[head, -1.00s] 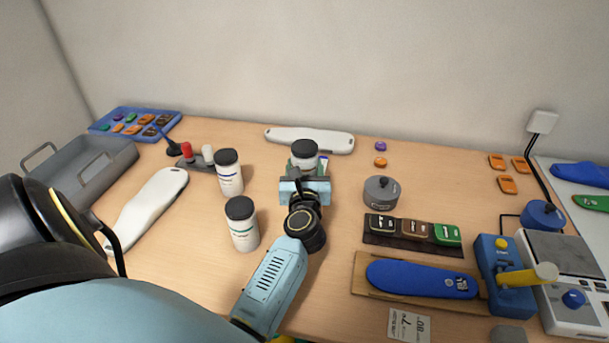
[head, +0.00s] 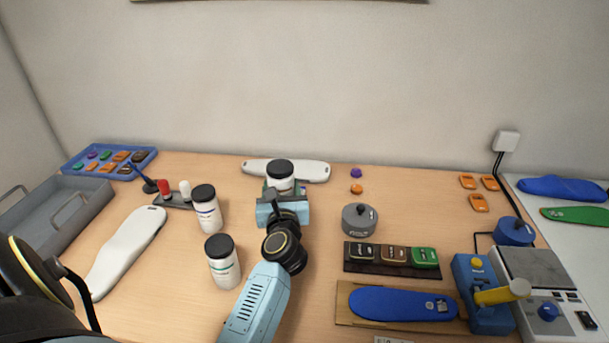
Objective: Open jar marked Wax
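Three white jars with black lids stand upright on the table. One jar (head: 280,184) is at my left gripper (head: 282,197); the other two, a blue-marked jar (head: 208,214) and a green-marked jar (head: 223,268), stand to the left of my arm. The lettering is too small to read, so I cannot tell which is marked Wax. My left gripper is right in front of the far jar, whose lid is on. The gripper body hides the fingertips and the jar's lower part, so I cannot tell whether they grip it. My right gripper is out of view.
A grey lidded pot (head: 359,221) stands right of my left gripper. A white insole form (head: 288,171) lies behind the far jar, another (head: 126,250) at left. A blue insole (head: 400,303) lies on a board at front right, beside a blue device (head: 480,300).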

